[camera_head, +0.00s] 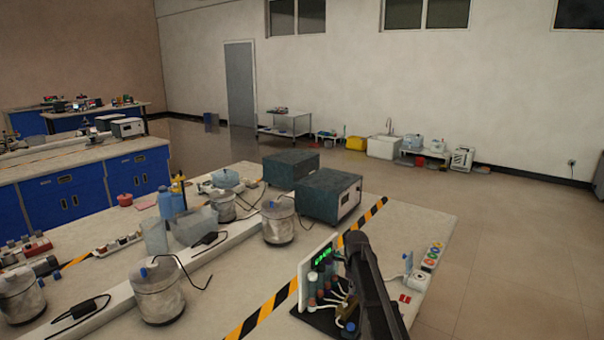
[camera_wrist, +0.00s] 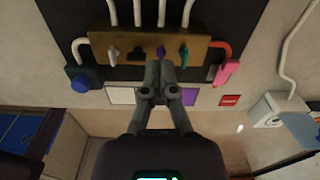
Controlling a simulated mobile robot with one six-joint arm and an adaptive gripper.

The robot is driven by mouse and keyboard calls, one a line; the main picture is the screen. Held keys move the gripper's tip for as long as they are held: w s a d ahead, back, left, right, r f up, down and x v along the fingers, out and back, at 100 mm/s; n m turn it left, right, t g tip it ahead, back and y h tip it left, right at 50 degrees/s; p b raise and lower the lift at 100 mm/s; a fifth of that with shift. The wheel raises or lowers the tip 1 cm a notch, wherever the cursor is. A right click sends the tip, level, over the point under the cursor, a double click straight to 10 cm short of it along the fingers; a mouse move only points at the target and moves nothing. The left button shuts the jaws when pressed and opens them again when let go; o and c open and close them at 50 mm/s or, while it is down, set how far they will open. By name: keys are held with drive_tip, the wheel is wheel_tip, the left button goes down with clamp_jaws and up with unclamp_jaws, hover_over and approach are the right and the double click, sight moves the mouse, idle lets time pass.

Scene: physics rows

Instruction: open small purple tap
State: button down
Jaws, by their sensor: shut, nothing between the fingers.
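The small purple tap (camera_wrist: 161,51) sits on a brown block (camera_wrist: 140,42) in the wrist view, between a dark tap (camera_wrist: 136,54) and a green tap (camera_wrist: 183,54). A grey tap (camera_wrist: 113,56) is at the block's left. My gripper (camera_wrist: 159,68) is shut and empty, its fingertips just below the purple tap in the picture; I cannot tell whether they touch it. In the head view my dark arm covers part of the tap setup, and the purple tap cannot be made out there.
A blue knob (camera_wrist: 80,85) is left of the block and a pink handle (camera_wrist: 228,72) right of it. White tubes rise from the block. A white panel with a green display (camera_head: 318,262) stands beside my arm. Dark boxes (camera_head: 331,197) and metal pots (camera_head: 279,222) stand farther back.

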drive_tip(key=n, duration=0.5)
drive_tip(key=shift+n, duration=0.5)
drive_tip(key=shift+n, duration=0.3)
drive_tip(key=n, duration=0.3)
drive_tip(key=shift+n, duration=1.7)
drive_tip(key=shift+n, duration=3.4)
